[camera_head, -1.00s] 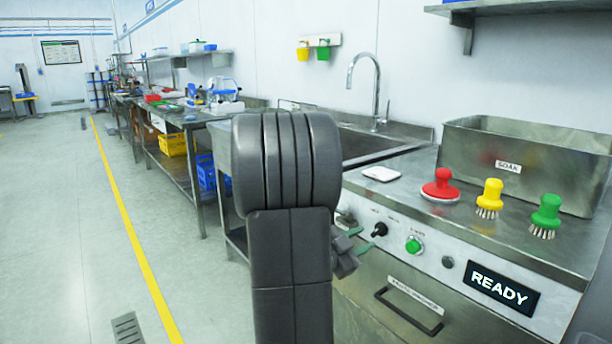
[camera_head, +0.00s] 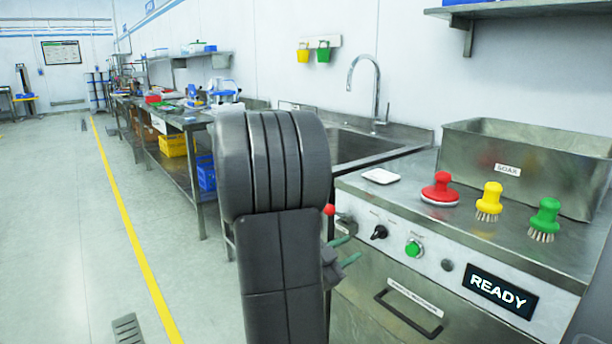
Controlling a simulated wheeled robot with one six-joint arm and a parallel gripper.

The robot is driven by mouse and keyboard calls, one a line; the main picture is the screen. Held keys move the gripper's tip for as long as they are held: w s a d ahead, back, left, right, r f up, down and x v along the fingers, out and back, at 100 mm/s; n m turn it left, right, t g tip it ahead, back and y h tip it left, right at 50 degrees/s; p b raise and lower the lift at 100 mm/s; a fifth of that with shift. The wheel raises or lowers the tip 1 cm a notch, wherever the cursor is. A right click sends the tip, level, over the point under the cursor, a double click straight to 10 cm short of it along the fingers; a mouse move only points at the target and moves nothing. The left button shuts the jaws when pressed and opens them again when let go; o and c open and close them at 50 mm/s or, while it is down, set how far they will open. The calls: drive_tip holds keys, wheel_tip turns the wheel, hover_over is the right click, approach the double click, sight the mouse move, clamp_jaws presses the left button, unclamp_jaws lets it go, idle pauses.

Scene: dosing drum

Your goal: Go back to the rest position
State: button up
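My arm stands large in the middle of the head view and hides part of the counter front. My gripper (camera_head: 346,250) shows at the arm's right side, in front of the control panel. Its two green-tipped fingers are spread apart, with nothing seen between them. Its body is partly hidden behind my arm.
The steel counter holds a white dish (camera_head: 381,176), a red brush (camera_head: 440,189), a yellow brush (camera_head: 489,202), a green brush (camera_head: 545,220) and the SOAK bin (camera_head: 528,163). The panel has a black knob (camera_head: 379,232), a green button (camera_head: 414,249) and a READY display (camera_head: 502,292). A small red ball (camera_head: 329,210) shows beside my arm. The floor at left is clear.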

sight(374, 236)
drive_tip(key=b+x, duration=0.1)
drive_tip(key=x, duration=0.7)
drive_tip(key=shift+d, duration=0.1)
drive_tip(key=shift+w+d+r+n+p, duration=0.2)
drive_tip(key=shift+n+p, duration=0.15)
drive_tip(key=shift+n, duration=0.05)
drive_tip(key=shift+a+n+p, duration=0.1)
drive_tip(key=shift+n+p, duration=0.55)
drive_tip(key=shift+n, duration=0.35)
drive_tip(key=n+p, duration=0.3)
drive_tip(key=n, duration=0.2)
drive_tip(key=shift+s, duration=0.1)
drive_tip(key=p+v, duration=0.1)
drive_tip(key=v, duration=1)
drive_tip(key=shift+f, duration=0.15)
